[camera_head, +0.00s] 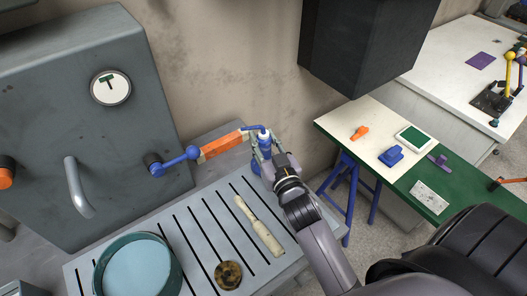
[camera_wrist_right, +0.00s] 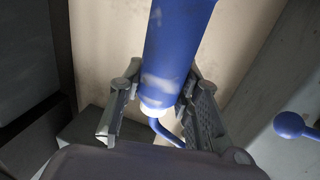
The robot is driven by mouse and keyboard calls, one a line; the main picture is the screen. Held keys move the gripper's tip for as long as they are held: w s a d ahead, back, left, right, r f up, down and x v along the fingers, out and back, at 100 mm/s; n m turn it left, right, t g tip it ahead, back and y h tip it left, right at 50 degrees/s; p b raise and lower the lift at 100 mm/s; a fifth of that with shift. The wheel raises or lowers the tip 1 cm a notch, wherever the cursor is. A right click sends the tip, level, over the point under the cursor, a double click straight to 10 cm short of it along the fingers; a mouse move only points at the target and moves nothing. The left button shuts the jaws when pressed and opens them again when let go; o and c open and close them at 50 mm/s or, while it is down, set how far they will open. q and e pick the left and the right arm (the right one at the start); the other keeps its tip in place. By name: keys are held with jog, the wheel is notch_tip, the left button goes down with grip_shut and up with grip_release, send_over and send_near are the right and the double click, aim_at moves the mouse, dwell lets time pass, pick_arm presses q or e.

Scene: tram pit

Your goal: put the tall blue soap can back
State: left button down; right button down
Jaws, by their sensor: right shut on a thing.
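The tall blue soap can (camera_head: 264,147) has a white top and a thin bent blue spout, and it looks roughly upright in the head view. My right gripper (camera_head: 267,165) is shut on it above the back right of the slatted bench. In the right wrist view the can (camera_wrist_right: 177,45) runs up between the fingers of the right gripper (camera_wrist_right: 160,105), with its white part and bent spout at the lower end of the picture. I cannot tell whether its base touches anything. My left gripper is not in view.
The slatted bench (camera_head: 207,205) holds a teal basin (camera_head: 174,262), a pale wooden-looking tool (camera_head: 258,226) and a mottled disc (camera_head: 229,275). A green-edged table (camera_head: 360,122) stands right.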

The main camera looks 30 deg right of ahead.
aim_at(266, 159)
jog(key=shift+f+p, duration=0.3)
jog(key=shift+f, duration=1.9)
jog(key=shift+f, duration=0.2)
jog(key=c, duration=1.2)
grip_release()
